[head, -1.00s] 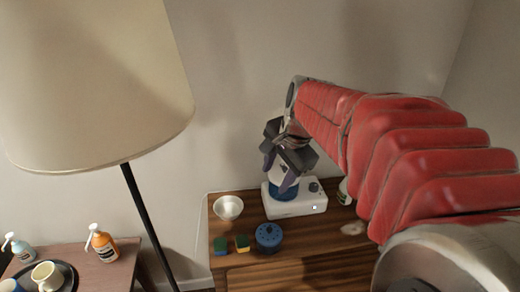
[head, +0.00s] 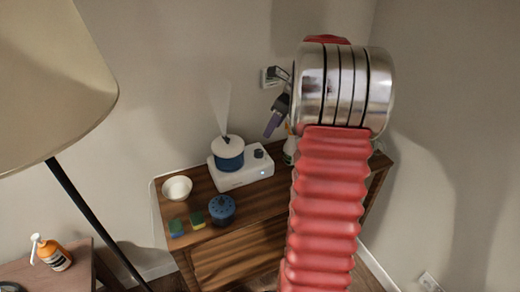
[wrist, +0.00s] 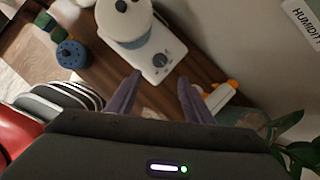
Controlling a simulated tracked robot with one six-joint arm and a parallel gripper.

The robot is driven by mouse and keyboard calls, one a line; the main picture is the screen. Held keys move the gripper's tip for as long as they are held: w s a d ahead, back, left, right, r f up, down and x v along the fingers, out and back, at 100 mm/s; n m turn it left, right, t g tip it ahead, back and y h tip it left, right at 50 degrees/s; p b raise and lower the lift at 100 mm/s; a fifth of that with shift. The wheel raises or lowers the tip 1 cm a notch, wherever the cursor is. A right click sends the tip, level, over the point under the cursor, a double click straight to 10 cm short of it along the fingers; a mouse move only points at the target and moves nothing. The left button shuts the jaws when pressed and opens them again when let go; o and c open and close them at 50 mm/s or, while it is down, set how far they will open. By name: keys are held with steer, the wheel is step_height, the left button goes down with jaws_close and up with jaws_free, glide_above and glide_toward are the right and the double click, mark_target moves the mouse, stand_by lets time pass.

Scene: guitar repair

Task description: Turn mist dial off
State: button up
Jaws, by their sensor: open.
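The mist dial (head: 259,153) is a dark round knob on the white base (head: 242,176) of a humidifier with a blue tank and white lid. A pale plume of mist (head: 222,103) rises from the lid. In the wrist view the dial (wrist: 159,60) lies just beyond my fingertips, with a light pointer mark on it. My gripper (head: 270,122) is open and empty, above and to the right of the humidifier. In the wrist view its two purple-grey fingers (wrist: 160,77) stand apart, roughly in line with the dial, without visible contact.
A blue knobbed pot (head: 221,211), white bowl (head: 177,188) and two sponges (head: 197,220) share the wooden cabinet (head: 240,262). A spray bottle (wrist: 222,95) stands right of the fingers in the wrist view, near a plant (wrist: 290,135). A lamp (head: 45,80) stands left.

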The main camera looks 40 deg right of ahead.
mark_target(259, 152)
stand_by(0.3)
steer(key=x, duration=1.3)
steer(key=shift+w+a+f, duration=0.15)
steer(key=shift+w+f, duration=0.05)
steer(key=shift+f, duration=0.15)
steer(key=c, duration=1)
